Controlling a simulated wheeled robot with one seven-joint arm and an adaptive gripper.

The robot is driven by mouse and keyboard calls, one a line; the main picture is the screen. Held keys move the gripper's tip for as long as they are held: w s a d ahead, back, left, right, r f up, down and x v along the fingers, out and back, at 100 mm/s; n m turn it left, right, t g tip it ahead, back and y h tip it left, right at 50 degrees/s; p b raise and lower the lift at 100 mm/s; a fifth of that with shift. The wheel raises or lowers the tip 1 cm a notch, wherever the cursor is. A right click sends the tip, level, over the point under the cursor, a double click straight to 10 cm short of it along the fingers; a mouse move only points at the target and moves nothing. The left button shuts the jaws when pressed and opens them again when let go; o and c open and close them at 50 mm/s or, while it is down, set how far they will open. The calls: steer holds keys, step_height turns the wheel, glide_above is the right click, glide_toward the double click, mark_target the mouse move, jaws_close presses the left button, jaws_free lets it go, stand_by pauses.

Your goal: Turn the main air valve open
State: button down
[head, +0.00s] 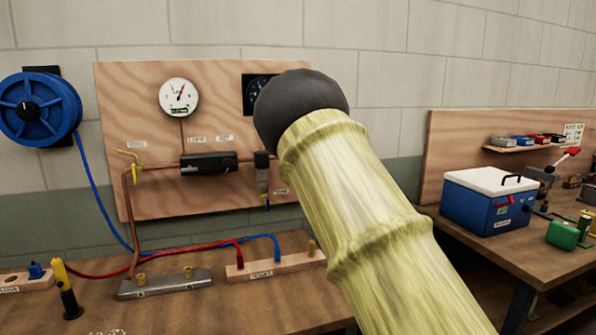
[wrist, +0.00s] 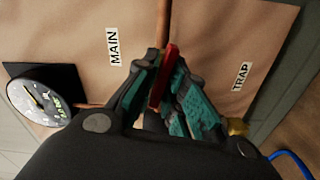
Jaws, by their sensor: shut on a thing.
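In the wrist view my gripper (wrist: 163,66) has its dark, teal-padded fingers closed around a red lever (wrist: 162,80). The lever is at the copper pipe (wrist: 163,22) on the plywood board, between the MAIN label (wrist: 114,46) and the TRAP label (wrist: 241,76). The valve body behind the lever is mostly hidden by my fingers, so how far it is turned is hard to tell. In the head view my arm covers this part of the board, and neither my gripper nor the red lever shows.
A gauge (wrist: 40,100) on a black plate sits left of my gripper in the wrist view. The head view shows the plywood board (head: 135,95), a white gauge (head: 179,97), a blue hose reel (head: 38,108), hoses on the bench and a blue cooler (head: 475,208) at right.

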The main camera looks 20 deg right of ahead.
steer(key=shift+f+n+b, duration=0.35)
steer(key=shift+n+b, duration=0.9)
steer(key=shift+n, duration=0.05)
steer(key=c, duration=1.6)
jaws_free()
steer(key=shift+s+d+r, duration=0.1)
steer(key=shift+o, duration=0.2)
steer(key=shift+r, duration=0.1)
